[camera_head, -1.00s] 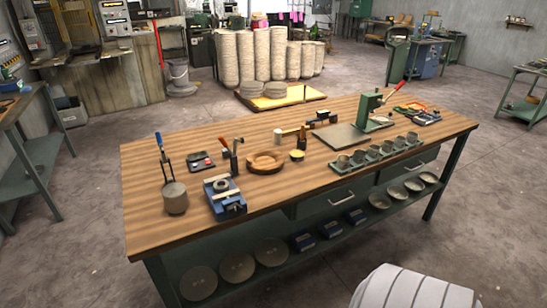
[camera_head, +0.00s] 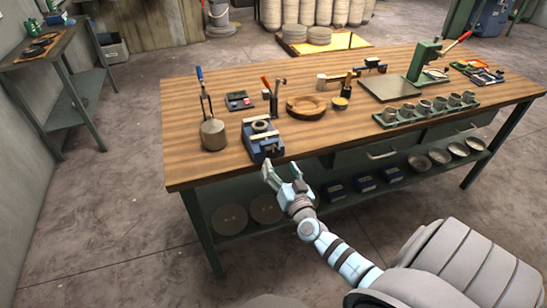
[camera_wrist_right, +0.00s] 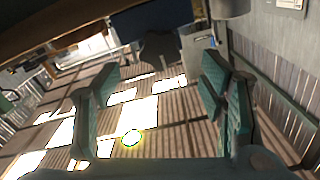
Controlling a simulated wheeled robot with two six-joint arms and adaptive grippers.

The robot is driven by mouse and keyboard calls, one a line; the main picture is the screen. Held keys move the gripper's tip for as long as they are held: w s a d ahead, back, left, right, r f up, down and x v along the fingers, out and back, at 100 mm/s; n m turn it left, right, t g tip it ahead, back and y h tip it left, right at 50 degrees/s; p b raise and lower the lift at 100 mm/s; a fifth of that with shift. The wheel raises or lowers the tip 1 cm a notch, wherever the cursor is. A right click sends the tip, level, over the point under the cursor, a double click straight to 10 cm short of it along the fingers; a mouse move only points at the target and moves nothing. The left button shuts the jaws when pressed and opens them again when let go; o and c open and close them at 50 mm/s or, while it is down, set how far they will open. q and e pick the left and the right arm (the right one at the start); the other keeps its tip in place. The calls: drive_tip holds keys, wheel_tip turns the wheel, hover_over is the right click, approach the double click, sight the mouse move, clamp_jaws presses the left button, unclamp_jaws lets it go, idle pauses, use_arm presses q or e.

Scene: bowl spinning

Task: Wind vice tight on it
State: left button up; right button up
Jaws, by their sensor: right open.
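The blue vice (camera_head: 264,148) stands on the wooden bench near its front edge. A dark ring-shaped piece (camera_head: 260,126) sits on top between its pale jaw bars. My right gripper (camera_head: 282,167) is just in front of the bench edge, below and near the vice's front end, open and empty. In the right wrist view its two green fingers (camera_wrist_right: 160,90) are spread with only floor between them. A dark blue body (camera_wrist_right: 150,20), probably the vice, is at the top of that view beyond the fingertips. The vice's screw handle is not clear. My left gripper is not in view.
The wooden bench (camera_head: 350,125) has a round weight with a handle (camera_head: 213,133) left of the vice and a wooden bowl (camera_head: 306,107) to its right. A green tray of cups (camera_head: 425,112) lies further right. A shelf with plates and blue boxes is below.

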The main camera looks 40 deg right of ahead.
sight(273, 154)
drive_tip(key=b+x, duration=0.1)
drive_tip(key=x, duration=0.4)
drive_tip(key=shift+w+d+f+b, duration=0.15)
drive_tip(key=shift+w+f+b, duration=0.05)
drive_tip(key=shift+w+b, duration=0.15)
drive_tip(key=shift+w+d+r, duration=0.1)
drive_tip(key=shift+w, duration=0.25)
drive_tip(key=c, duration=1.2)
